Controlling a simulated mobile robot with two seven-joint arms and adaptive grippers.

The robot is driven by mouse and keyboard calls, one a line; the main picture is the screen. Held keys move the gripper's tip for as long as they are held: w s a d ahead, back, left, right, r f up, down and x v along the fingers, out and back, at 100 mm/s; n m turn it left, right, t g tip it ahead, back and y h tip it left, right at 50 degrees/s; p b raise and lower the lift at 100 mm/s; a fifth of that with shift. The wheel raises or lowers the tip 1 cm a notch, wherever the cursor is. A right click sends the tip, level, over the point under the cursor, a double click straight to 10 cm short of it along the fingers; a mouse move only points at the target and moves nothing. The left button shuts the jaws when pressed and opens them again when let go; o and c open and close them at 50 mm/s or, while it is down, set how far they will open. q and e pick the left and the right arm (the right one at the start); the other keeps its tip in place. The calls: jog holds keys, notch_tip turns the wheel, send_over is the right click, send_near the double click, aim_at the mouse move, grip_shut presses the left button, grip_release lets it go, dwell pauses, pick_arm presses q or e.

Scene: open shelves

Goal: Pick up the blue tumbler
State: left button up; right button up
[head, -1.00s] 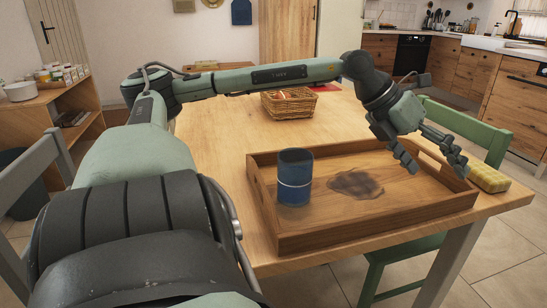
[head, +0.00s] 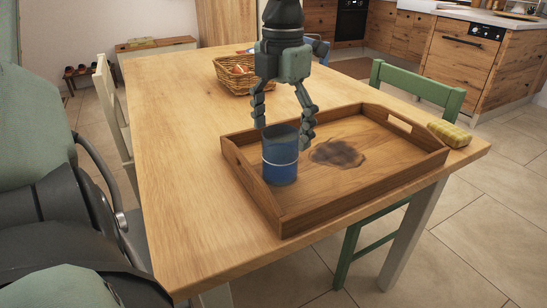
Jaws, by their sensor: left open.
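The blue tumbler (head: 280,160) stands upright in the left part of the wooden tray (head: 335,208) on the table. It has a pale band around its middle. My left gripper (head: 283,135) points down just above and behind the tumbler. Its fingers are spread apart, one to each side of the tumbler's rim in the picture. I cannot tell whether either finger touches the tumbler. My right gripper is not in view.
A dark stain (head: 337,154) marks the tray floor right of the tumbler. A yellow sponge (head: 449,134) lies beyond the tray's right end. A wicker basket (head: 235,78) stands behind. Green chair (head: 422,87) at the table's far right side. The table's left part is clear.

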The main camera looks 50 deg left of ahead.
aim_at(281, 160)
pick_arm(q)
notch_tip(281, 160, down, 7)
jog(key=shift+s+d+f, duration=0.1)
dwell(0.3)
jog(key=shift+c, duration=0.6)
jog(key=c, duration=1.4)
